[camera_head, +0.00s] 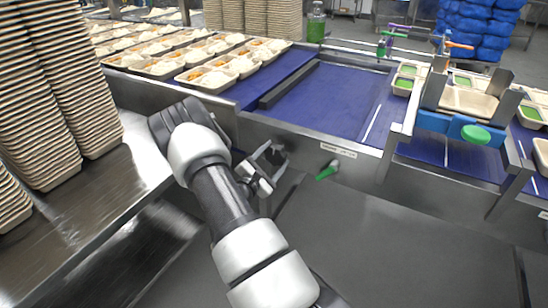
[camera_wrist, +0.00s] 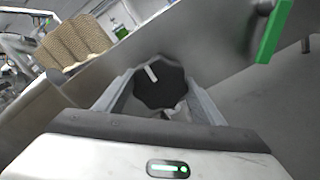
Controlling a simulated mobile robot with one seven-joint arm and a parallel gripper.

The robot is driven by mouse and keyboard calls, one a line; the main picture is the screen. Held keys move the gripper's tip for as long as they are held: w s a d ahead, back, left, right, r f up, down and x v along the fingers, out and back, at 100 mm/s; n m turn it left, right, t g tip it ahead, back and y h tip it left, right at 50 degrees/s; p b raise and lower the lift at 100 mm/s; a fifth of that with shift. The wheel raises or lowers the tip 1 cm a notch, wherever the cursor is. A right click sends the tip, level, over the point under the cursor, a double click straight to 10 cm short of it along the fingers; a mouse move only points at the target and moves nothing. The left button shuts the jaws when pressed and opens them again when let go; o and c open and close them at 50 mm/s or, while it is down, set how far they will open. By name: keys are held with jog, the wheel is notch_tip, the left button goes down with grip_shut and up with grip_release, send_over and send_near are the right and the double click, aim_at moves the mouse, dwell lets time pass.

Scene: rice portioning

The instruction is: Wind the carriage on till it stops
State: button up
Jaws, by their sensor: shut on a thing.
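A dark scalloped hand knob (camera_head: 275,157) sits on the front steel face of the conveyor. In the wrist view the knob (camera_wrist: 158,88) shows a white mark, pointing up and left. My gripper (camera_head: 265,168) is shut on the knob, with one finger on each side of it; the gripper (camera_wrist: 160,100) also shows in the wrist view. A metal frame with a blue crossbar (camera_head: 450,125) and a green round knob spans the belt at the right; it may be the carriage, but I cannot tell for sure.
A green lever (camera_head: 327,170) sticks out of the face just right of the knob. Filled trays (camera_head: 207,80) stand on the blue belt (camera_head: 335,98) at the upper left. Tall tray stacks (camera_head: 88,90) stand on a steel table (camera_head: 130,165) at the left.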

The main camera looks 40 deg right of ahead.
jog(key=n, duration=0.3)
jog(key=shift+p, duration=0.3)
jog(key=shift+a+r+n+p, duration=0.1)
jog(key=shift+n+p, duration=0.3)
jog(key=shift+n, duration=1.3)
jog(key=n+p, duration=0.1)
jog(key=n, duration=0.2)
